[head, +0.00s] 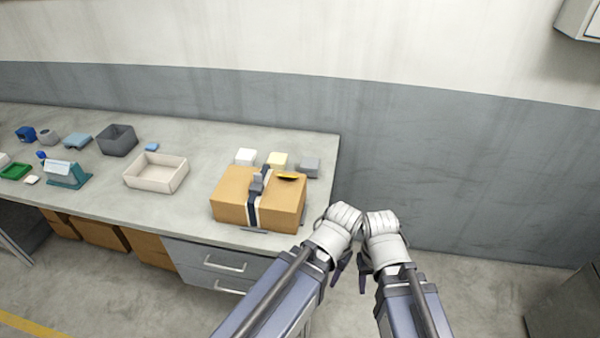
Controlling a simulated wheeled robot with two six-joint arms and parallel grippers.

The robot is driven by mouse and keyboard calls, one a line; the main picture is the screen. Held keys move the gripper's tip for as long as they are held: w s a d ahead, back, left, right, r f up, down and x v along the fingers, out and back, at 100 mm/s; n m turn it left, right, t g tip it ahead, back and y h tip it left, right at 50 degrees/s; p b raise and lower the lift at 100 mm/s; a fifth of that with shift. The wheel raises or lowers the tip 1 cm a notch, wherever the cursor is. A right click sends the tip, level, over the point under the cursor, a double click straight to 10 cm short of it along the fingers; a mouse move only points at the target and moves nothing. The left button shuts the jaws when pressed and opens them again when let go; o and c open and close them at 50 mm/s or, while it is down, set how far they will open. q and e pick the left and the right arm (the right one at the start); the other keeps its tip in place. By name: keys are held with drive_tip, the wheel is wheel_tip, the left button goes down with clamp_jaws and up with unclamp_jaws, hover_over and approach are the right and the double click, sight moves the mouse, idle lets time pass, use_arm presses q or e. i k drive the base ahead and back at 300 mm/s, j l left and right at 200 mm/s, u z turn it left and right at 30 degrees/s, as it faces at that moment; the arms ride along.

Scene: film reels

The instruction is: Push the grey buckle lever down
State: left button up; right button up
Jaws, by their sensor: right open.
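A brown cardboard box (229,200) stands near the right end of the bench. A dark strap with a pale edge (251,212) runs over its top and down its front. The grey buckle lever (257,182) sits on the strap at the box top and seems to stand up from it, though it is small in the picture. My right gripper (349,281) is low, to the right of the box and apart from it, beyond the bench's edge. Its dark fingers are spread and empty, partly hidden by my arm links.
A yellow-and-black item (288,177) lies on the box top. White (246,156), cream (278,160) and grey (310,167) blocks stand behind the box. A beige tray (155,184) and a dark bin (117,146) stand to the left. Drawers (225,263) are below.

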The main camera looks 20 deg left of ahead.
sight(258, 178)
drive_tip(key=i+l+z, duration=0.25)
drive_tip(key=l+z, duration=0.2)
drive_tip(key=i+l+z, duration=0.45)
drive_tip(key=i+l+u, duration=0.35)
drive_tip(key=i, duration=0.25)
drive_tip(key=i+u, duration=0.25)
drive_tip(key=u, duration=0.15)
drive_tip(key=i+u, duration=0.25)
drive_tip(key=u, duration=0.2)
drive_tip(key=i+l+u, duration=0.2)
drive_tip(key=u, duration=0.2)
drive_tip(key=i+u, duration=0.2)
drive_tip(key=u, duration=0.2)
drive_tip(key=i+l+u, duration=0.15)
drive_tip(key=u, duration=0.3)
drive_tip(key=i+l+u, duration=0.15)
drive_tip(key=u, duration=0.25)
drive_tip(key=i+l+u, duration=0.1)
drive_tip(key=l+u, duration=0.15)
drive_tip(key=u, duration=0.2)
drive_tip(key=i+l+u, duration=0.1)
drive_tip(key=l+u, duration=0.15)
drive_tip(key=u, duration=0.15)
drive_tip(key=i+l+u, duration=0.1)
drive_tip(key=l+u, duration=0.2)
drive_tip(key=i+l+u, duration=0.1)
drive_tip(key=l+u, duration=0.55)
drive_tip(key=i+j, duration=0.05)
